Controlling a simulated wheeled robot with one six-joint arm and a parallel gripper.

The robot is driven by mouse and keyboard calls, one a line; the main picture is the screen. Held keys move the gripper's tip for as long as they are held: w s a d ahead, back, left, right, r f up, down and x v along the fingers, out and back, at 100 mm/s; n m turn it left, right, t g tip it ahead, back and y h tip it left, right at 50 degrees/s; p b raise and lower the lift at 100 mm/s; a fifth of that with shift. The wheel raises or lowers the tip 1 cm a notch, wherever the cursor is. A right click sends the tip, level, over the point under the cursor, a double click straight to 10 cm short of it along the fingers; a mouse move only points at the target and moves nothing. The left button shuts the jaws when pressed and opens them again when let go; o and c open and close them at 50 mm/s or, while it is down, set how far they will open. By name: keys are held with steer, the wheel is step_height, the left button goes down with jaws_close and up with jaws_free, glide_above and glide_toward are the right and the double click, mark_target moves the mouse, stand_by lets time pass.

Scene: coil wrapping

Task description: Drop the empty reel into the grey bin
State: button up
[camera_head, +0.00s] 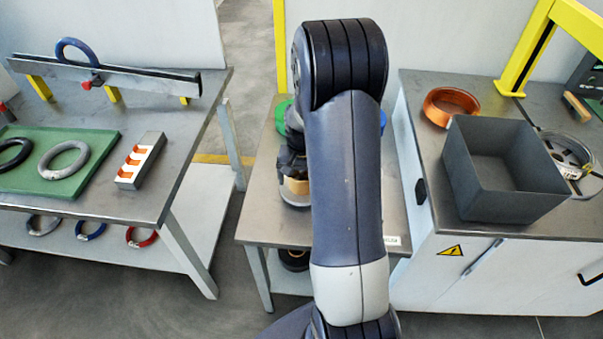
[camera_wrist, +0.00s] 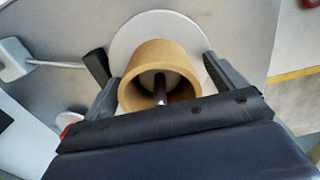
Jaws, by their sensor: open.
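A brown cardboard core, which looks like the empty reel (camera_wrist: 157,57), sits around a dark spindle on a round grey plate (camera_wrist: 140,22) in the wrist view. My gripper (camera_wrist: 163,72) is open, with one finger on each side of the reel; whether they touch it I cannot tell. In the head view the reel (camera_head: 297,186) shows only in part behind my arm, on the middle table. The grey bin (camera_head: 466,178) is an open, empty box on the right-hand bench.
A copper coil (camera_head: 451,106) and a spoked reel (camera_head: 566,152) flank the bin, under a yellow frame (camera_head: 516,58). The left table holds a green mat (camera_head: 100,150) with rings and a small rack (camera_head: 141,160). Green and blue items show behind my arm.

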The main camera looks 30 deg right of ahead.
steer(key=shift+c, duration=0.2)
steer(key=c, duration=1.1)
steer(key=shift+r, duration=0.1)
steer(key=shift+r, duration=0.1)
steer(key=shift+r+p, duration=3.4)
steer(key=shift+r, duration=1.25)
steer(key=shift+a+f, duration=0.1)
